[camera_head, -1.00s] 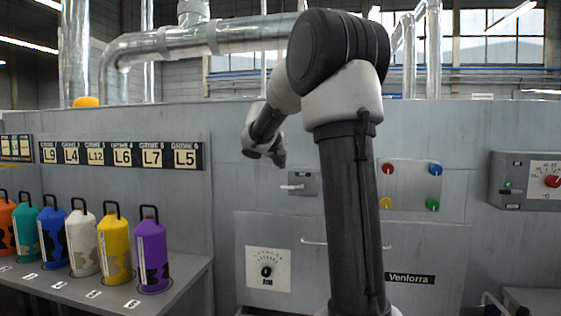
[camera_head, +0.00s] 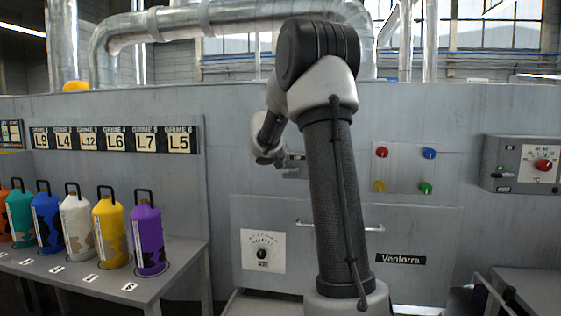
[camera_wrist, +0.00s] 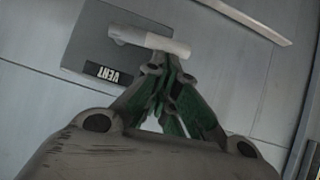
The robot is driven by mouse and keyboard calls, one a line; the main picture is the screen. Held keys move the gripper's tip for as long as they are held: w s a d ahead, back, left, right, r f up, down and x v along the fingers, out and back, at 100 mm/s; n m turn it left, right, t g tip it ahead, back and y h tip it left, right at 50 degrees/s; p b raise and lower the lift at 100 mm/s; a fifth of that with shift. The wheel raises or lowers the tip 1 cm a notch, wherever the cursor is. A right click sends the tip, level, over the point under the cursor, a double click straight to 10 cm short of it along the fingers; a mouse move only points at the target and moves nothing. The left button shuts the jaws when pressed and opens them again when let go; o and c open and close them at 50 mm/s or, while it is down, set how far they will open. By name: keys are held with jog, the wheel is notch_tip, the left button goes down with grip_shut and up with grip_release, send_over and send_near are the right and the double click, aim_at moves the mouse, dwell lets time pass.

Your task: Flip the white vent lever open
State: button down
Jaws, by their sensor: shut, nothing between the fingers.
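The white vent lever (camera_wrist: 150,40) sticks out across a grey plate (camera_wrist: 85,35) with a black VENT label (camera_wrist: 108,74) in the wrist view. In the head view the plate (camera_head: 296,160) is on the grey machine front, and the lever (camera_head: 289,170) is small beside my gripper. My gripper (camera_wrist: 168,68) has its fingers together and empty. Its tips are right by the lever's right part in the wrist view; I cannot tell whether they touch it. In the head view my gripper (camera_head: 272,160) is just left of the plate, partly blurred into my arm.
Coloured buttons (camera_head: 404,170) and a control box with a red knob (camera_head: 543,165) are on the machine to the right. A dial (camera_head: 262,251) and a horizontal handle (camera_head: 340,227) are below. Several coloured canisters (camera_head: 149,238) stand on a shelf at left.

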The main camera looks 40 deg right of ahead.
jog(key=shift+w+a+f+n+g+h, duration=0.25)
jog(key=shift+f+n+g+h, duration=0.15)
jog(key=shift+f+n+h, duration=0.15)
dwell(0.4)
jog(key=f+n+g+h, duration=0.1)
jog(key=f+n, duration=0.1)
jog(key=f+n+g+h, duration=0.1)
jog(key=f+n+h, duration=0.1)
jog(key=shift+w+a+f+g, duration=0.1)
jog(key=shift+w+a+g, duration=0.1)
jog(key=shift+g, duration=0.1)
jog(key=shift+s+d+f+n+g+h, duration=0.15)
jog(key=shift+s+d+f+n+h, duration=0.2)
jog(key=shift+f+n+h, duration=0.55)
jog(key=shift+s+d+f+n+g+h, duration=0.2)
jog(key=shift+s+d+f+n+h, duration=0.25)
jog(key=shift+n+h, duration=0.55)
jog(key=shift+s+d+f+n+g+h, duration=0.15)
jog(key=shift+s+f+n+h, duration=0.1)
jog(key=shift+f+n+h, duration=0.7)
jog(key=shift+r, duration=0.1)
